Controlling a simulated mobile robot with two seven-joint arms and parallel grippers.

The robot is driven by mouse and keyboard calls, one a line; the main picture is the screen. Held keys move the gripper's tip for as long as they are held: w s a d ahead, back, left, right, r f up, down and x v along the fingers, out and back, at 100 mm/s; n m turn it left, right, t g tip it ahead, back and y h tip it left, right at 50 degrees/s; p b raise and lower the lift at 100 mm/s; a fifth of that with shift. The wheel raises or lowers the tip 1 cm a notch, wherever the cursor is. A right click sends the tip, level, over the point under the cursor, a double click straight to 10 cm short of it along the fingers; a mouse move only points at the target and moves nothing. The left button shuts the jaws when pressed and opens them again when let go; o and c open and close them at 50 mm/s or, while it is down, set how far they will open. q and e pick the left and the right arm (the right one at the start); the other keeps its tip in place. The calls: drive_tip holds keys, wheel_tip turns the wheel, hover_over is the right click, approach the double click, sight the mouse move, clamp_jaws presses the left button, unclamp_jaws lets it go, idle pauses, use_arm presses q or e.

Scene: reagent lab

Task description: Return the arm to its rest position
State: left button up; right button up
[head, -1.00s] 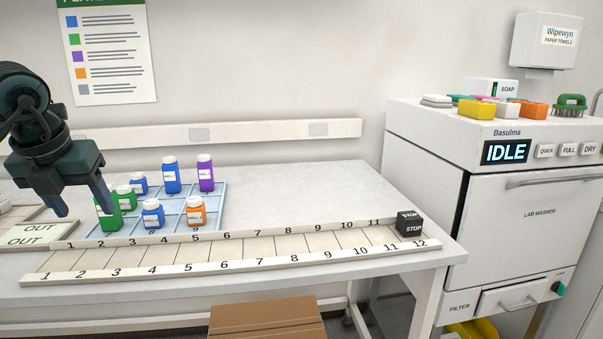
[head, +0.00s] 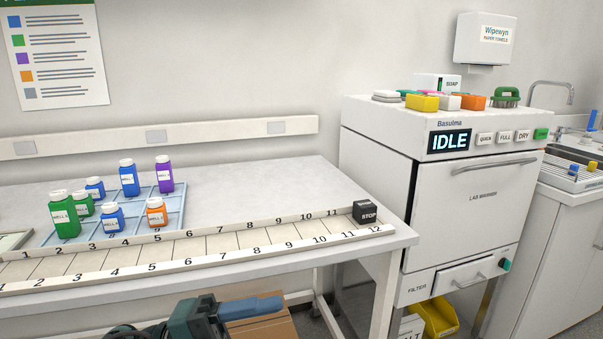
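My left gripper (head: 252,308) is low at the bottom of the head view, in front of the bench and over a brown cardboard box (head: 270,328). Its blue fingers point right, and I cannot make out a gap between them. I see nothing held. The rest of the arm is mostly cut off by the lower edge. My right gripper is not in view.
Several bottles, among them a green one (head: 65,214) and an orange one (head: 156,212), stand on the blue tray (head: 172,217). A numbered track (head: 205,247) with a black STOP block (head: 366,212) runs along the bench front. A lab washer (head: 465,210) stands right.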

use_arm(q)
drive_tip(key=a+f+n+t+y, duration=0.3)
drive_tip(key=f+n+t+y, duration=0.4)
drive_tip(key=n, duration=0.6)
drive_tip(key=a+f+n+t+y, duration=0.3)
drive_tip(key=f+n+t+y, duration=0.1)
drive_tip(key=n+t, duration=0.7)
drive_tip(key=s+a+f+n+g+y, duration=0.3)
drive_tip(key=s+f+n+g+y, duration=0.35)
drive_tip(key=f, duration=0.55)
drive_tip(key=shift+g, duration=0.95)
drive_tip(key=r+p, duration=0.1)
drive_tip(key=p, duration=0.3)
drive_tip(key=r+p, duration=0.1)
drive_tip(key=p, duration=0.4)
drive_tip(key=s+a+r+p, duration=0.1)
drive_tip(key=r+p, duration=0.1)
drive_tip(key=p, duration=0.3)
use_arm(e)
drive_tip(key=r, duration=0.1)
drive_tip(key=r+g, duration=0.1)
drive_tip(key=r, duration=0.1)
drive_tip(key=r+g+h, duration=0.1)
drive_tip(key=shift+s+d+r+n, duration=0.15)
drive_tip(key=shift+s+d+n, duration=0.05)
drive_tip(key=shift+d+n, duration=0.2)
